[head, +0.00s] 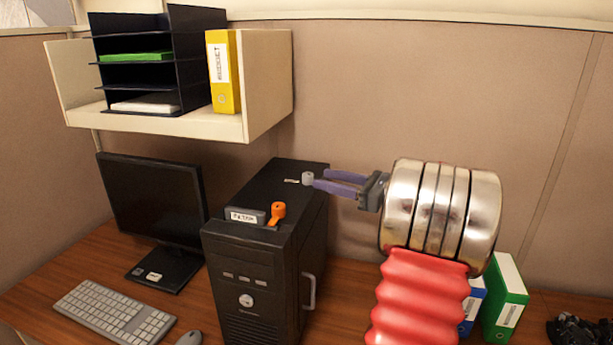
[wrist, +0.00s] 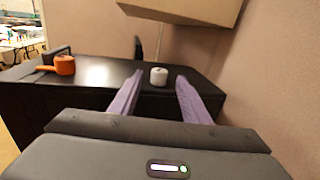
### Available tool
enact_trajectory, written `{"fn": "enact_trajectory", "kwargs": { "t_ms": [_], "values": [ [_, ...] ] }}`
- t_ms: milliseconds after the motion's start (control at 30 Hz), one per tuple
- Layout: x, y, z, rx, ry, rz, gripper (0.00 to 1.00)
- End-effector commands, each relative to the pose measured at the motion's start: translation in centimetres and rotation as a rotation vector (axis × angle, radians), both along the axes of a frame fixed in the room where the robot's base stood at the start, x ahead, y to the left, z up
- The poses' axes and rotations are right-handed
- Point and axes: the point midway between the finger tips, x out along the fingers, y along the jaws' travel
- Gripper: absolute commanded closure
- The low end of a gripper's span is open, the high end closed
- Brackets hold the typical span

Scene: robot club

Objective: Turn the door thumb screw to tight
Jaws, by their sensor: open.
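A small pale grey round knob, which looks like the thumb screw (head: 308,178), stands on top of the black computer tower (head: 257,262) near its back right edge. A short white mark lies just left of it. My gripper (head: 321,179) is open, reaching in from the right with its two purple fingers at the knob. In the wrist view the thumb screw (wrist: 158,76) shows between the fingertips, with a gap on each side. I cannot tell whether either finger touches it. The tower's side has a grey handle (head: 309,291).
An orange knob with a lever (head: 278,209) and a labelled grey block (head: 245,216) sit at the tower's front top. A shelf (head: 262,85) with a yellow binder (head: 223,72) hangs above, behind left. A monitor (head: 153,200) stands left; binders (head: 505,298) stand right.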

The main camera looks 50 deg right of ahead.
Motion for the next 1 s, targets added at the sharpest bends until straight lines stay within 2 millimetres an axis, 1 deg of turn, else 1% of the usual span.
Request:
{"fn": "enact_trajectory", "kwargs": {
  "t_ms": [33, 200, 333, 433, 600, 833, 1000],
  "values": [
    [0.8, 0.4, 0.0, 0.0, 0.0, 0.004, 0.57],
    [3.4, 1.1, 0.0, 0.0, 0.0, 0.004, 0.57],
    [5.1, 1.6, 0.0, 0.001, -0.001, 0.004, 0.57],
    [6.0, 1.8, 0.0, 0.001, 0.0, 0.002, 0.57],
    [6.6, 2.0, 0.0, 0.001, 0.0, 0.003, 0.57],
    [6.6, 2.0, 0.0, 0.001, 0.0, 0.003, 0.57],
    [6.6, 2.0, 0.0, 0.001, 0.0, 0.003, 0.69]
  ]
}}
